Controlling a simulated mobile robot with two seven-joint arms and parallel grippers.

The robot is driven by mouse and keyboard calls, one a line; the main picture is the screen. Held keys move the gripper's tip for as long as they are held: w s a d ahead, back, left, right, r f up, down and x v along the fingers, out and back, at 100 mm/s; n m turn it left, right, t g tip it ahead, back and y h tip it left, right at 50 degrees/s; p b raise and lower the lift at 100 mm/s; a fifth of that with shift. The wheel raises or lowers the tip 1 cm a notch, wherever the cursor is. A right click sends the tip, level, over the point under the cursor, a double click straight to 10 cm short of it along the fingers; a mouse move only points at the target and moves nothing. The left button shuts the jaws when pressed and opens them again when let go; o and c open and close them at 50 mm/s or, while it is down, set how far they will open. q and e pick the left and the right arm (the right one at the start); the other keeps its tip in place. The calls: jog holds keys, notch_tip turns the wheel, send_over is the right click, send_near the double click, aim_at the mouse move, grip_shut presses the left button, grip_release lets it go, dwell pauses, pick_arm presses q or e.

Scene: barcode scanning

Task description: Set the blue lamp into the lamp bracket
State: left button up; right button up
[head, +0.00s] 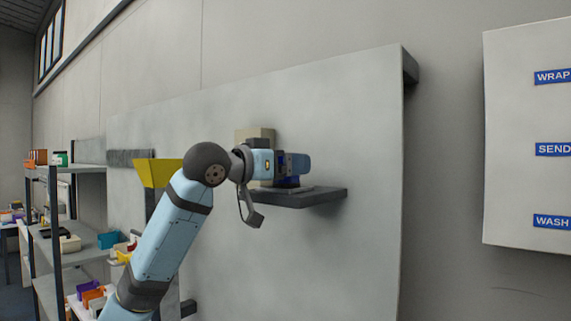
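My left arm rises from the lower left, and my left gripper (281,162) is at a small dark ledge (312,199) on the large grey panel. A blue object (297,163), which looks like the blue lamp, is just beyond the gripper, above the ledge and against its fingers. My wrist hides part of it, and I cannot tell whether the fingers are closed on it. A beige block (256,137) stands behind my wrist on the ledge. I cannot make out for certain which part is the lamp bracket. My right gripper is out of view.
The grey panel (345,130) stands close behind the ledge. A yellow bin-like piece (155,172) is left of my arm. Shelves (92,242) with small coloured bins stand at the left. A white board (525,110) with blue labels hangs at the right.

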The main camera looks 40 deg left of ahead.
pick_arm(q)
jog(key=shift+r, duration=0.2)
jog(key=shift+s+f, duration=0.15)
jog(key=shift+s, duration=0.15)
jog(key=b+v, duration=0.4)
jog(key=v, duration=0.7)
jog(key=shift+s+a, duration=0.2)
